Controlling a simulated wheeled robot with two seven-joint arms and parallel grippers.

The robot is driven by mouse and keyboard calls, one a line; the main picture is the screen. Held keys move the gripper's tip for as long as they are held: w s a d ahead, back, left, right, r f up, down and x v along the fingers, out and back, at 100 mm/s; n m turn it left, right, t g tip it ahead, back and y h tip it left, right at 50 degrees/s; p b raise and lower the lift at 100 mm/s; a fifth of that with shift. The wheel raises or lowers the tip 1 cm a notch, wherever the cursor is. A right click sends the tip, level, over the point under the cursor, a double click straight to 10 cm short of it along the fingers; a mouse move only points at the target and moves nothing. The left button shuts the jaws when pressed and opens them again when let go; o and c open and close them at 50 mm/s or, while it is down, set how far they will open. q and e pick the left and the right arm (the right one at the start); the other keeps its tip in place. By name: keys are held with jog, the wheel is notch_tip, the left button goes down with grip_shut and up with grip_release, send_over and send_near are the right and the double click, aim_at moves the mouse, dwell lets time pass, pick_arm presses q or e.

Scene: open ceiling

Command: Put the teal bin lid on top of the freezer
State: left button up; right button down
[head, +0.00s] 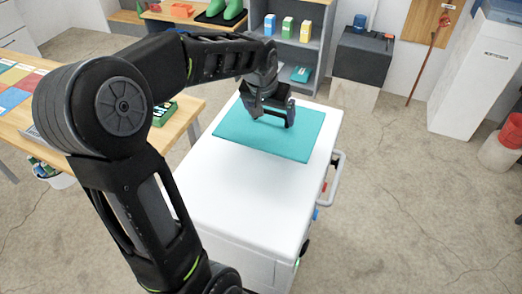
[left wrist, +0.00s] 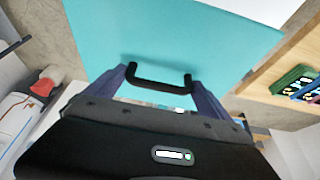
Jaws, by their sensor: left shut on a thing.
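The teal bin lid (head: 275,143) is a flat, thin panel over the far part of the white freezer's top (head: 220,185) in the head view. I cannot tell whether it rests on the top or is just above it. My left gripper (head: 273,112) is above the lid, shut on its black handle. In the left wrist view, the lid (left wrist: 170,35) fills the upper middle, and its handle (left wrist: 160,82) lies between the fingers of my left gripper (left wrist: 160,92). My right gripper is not in view.
A wooden table (head: 182,118) stands left of the freezer. Grey shelves (head: 295,45) with small boxes stand behind it. A dark box (head: 362,55) and a tall white cabinet (head: 470,75) are further right. The freezer's handle (head: 335,180) juts out on its right side; floor there is clear.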

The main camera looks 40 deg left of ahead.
aim_at(269, 126)
pick_arm(q)
jog(key=shift+f, duration=3.1)
jog(key=shift+f, duration=1.9)
jog(key=shift+f, duration=0.1)
jog(key=o, duration=1.2)
